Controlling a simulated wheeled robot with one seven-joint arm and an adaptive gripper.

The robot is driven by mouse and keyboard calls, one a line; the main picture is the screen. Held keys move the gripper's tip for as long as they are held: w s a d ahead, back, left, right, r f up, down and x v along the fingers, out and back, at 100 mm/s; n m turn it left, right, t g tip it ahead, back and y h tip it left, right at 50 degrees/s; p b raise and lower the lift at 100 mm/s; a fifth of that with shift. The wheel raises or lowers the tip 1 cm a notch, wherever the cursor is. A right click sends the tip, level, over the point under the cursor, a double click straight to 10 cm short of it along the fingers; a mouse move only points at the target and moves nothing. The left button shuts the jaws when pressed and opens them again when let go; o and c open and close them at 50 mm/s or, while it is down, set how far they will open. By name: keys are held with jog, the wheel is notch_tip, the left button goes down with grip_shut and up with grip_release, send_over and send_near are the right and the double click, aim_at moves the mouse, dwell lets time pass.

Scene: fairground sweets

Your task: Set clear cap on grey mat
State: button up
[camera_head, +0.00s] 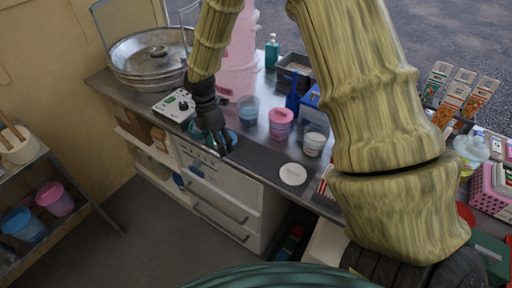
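A pale, whitish round lid (293,174) lies flat near the front edge of the worktop and may be the clear cap. A dark grey mat (258,163) seems to lie along the worktop's front, left of the lid. My gripper (219,147) points down over the front left of the worktop, left of the lid and apart from it. A blue round item (233,137) shows partly behind its fingers. The view is too small to tell whether the fingers hold anything.
Blue (248,110), pink (281,124) and whitish (314,141) tubs stand behind the mat. A control box (174,105) and a large metal pan (145,60) are at left. My arm hides part of the right side, where a pink basket (490,190) stands.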

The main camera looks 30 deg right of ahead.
jog(key=p, duration=0.4)
send_over(257, 154)
jog(key=shift+w+f, duration=0.3)
jog(key=shift+f, duration=0.3)
jog(key=shift+w+p+x, duration=0.2)
jog(key=shift+p+x, duration=0.1)
jog(key=shift+x, duration=0.55)
jog(key=shift+w+p+x, duration=0.15)
jog(key=shift+p+x, duration=0.15)
jog(key=shift+x, duration=0.55)
jog(key=shift+a+f, duration=0.15)
jog(key=o, duration=1.5)
jog(key=shift+o, duration=0.2)
jog(key=b+v, duration=0.3)
jog(key=v, duration=0.9)
jog(key=shift+b, duration=0.35)
